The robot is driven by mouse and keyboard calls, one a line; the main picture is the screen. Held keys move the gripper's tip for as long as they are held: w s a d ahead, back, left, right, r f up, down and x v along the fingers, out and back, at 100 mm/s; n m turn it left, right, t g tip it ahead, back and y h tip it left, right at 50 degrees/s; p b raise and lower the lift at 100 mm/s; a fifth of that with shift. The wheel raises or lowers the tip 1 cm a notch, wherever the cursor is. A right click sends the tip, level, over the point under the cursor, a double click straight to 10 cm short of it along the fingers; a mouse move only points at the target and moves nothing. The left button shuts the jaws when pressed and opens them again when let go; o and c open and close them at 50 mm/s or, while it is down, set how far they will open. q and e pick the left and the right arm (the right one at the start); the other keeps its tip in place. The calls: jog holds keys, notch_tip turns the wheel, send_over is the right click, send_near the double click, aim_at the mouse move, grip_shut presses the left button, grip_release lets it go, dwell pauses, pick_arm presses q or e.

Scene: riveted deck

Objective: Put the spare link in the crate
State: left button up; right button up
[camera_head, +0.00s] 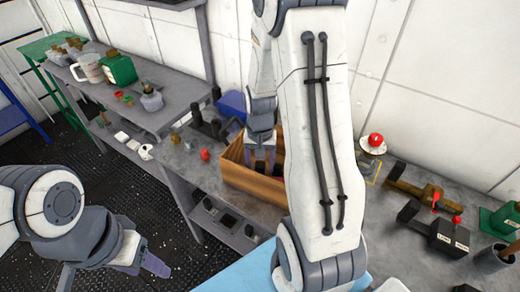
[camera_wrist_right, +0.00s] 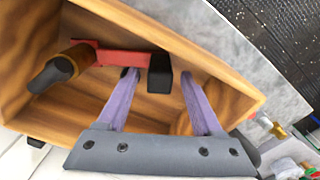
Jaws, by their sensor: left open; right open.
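The crate (camera_head: 245,180) is a wooden open box on the grey bench, partly hidden behind my right arm. My right gripper (camera_head: 262,160) is down at the crate; in the right wrist view its two purple fingers (camera_wrist_right: 158,78) are spread over the crate's inside (camera_wrist_right: 215,60). A red bar with a black block at one end (camera_wrist_right: 112,56) lies in the crate, apparently the spare link. The black block shows between the fingertips; I cannot tell whether they touch it. My left gripper (camera_head: 152,263) is open, low at the left over the floor, away from the crate.
A brown cylinder with a dark end (camera_wrist_right: 62,68) is also in the crate, against the red bar. A blue bin (camera_head: 232,104) stands behind it. Brass-and-black parts (camera_head: 435,235) crowd the bench at right. A side bench (camera_head: 165,110) holds a mug (camera_head: 90,68) and a green can (camera_head: 120,68).

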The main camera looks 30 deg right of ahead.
notch_tip(320, 180, up, 8)
jog(key=shift+r, duration=0.15)
jog(key=s+a+r+n, duration=0.2)
jog(key=a+n, duration=0.3)
jog(key=a, duration=0.5)
jog(key=s+a+r+n+y, duration=0.1)
jog(key=s+a+r+n, duration=0.1)
jog(key=s+a+n, duration=0.8)
jog(key=s+a, duration=0.4)
jog(key=shift+s+a+r, duration=0.2)
jog(key=shift+s+r, duration=0.15)
jog(key=shift+r, duration=0.05)
